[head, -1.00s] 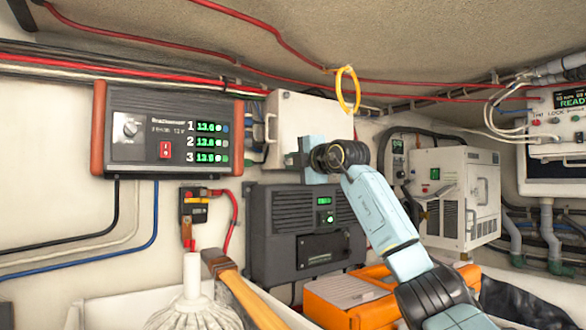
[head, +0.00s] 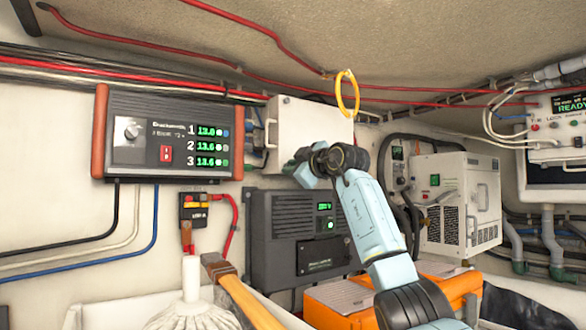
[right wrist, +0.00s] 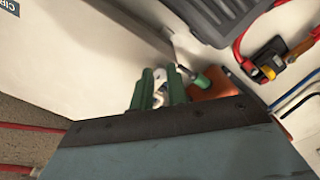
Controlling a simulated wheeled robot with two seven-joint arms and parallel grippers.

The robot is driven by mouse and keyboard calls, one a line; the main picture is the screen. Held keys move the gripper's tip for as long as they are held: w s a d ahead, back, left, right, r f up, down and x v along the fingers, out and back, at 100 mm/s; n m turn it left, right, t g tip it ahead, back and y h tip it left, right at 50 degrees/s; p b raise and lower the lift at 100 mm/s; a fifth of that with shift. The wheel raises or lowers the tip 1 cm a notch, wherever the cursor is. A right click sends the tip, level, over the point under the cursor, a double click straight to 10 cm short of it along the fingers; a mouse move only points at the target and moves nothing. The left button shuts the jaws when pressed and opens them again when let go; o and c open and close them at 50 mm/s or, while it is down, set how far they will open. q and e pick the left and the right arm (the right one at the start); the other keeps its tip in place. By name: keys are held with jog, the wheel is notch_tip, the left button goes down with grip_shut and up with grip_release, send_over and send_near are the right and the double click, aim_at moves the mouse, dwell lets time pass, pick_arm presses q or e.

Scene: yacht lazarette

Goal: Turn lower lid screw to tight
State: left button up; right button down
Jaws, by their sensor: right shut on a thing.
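The white lidded box (head: 305,125) hangs on the wall right of the meter panel. A pale handle (head: 268,130) shows at its left edge. My right gripper (head: 291,164) is at the box's lower left corner, its fingertips mostly hidden by my own wrist in the head view. In the right wrist view the box's white face (right wrist: 90,50) fills the upper left. The green fingers of my right gripper (right wrist: 160,90) are shut on a small pale metallic piece (right wrist: 158,86), apparently the lower lid screw, mostly covered by them. My left gripper is out of view.
The meter panel (head: 165,135) is left of the box. A dark grey unit (head: 290,255) stands below it. A yellow ring (head: 347,95) hangs in front of the box's upper right. A wooden handle (head: 240,290) and a mop (head: 190,305) stand in front.

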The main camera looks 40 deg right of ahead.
jog(key=shift+m, duration=0.4)
jog(key=c, duration=1.4)
grip_release()
jog(key=shift+o, duration=0.2)
jog(key=s+a+b, duration=0.1)
jog(key=s+b, duration=0.3)
jog(key=s, duration=0.9)
jog(key=shift+s+a, duration=0.15)
jog(key=shift+a, duration=0.05)
